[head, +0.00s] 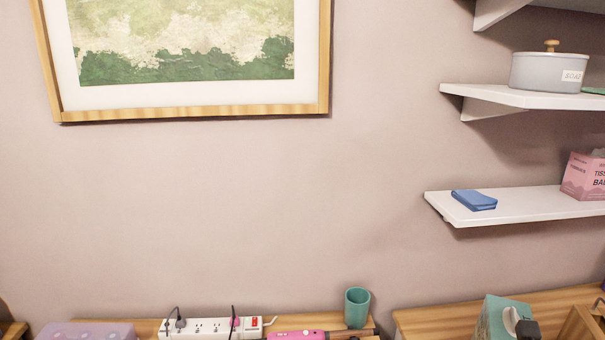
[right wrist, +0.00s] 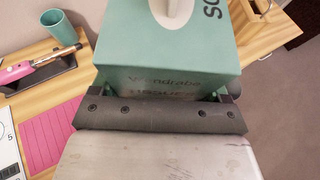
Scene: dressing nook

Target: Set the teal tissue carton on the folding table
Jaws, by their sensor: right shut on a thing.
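The teal tissue carton (head: 489,320) is at the bottom right of the head view, in front of a wooden surface, with a white tissue showing at its top. In the right wrist view the carton (right wrist: 165,60) fills the upper middle, held in my right gripper (right wrist: 163,98). The gripper is shut on it. I cannot tell whether the carton hangs clear or touches a surface. A small dark part beside the carton in the head view may be my gripper. I cannot tell which surface is the folding table. My left gripper is not in view.
A wooden top (head: 140,325) holds a white power strip (head: 210,327), a pink styling iron (head: 295,335) and a teal cup (head: 357,308). A second wooden top (head: 420,318) lies to the right. White wall shelves (head: 530,205) hang above it. A pink mat (right wrist: 52,138) lies below.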

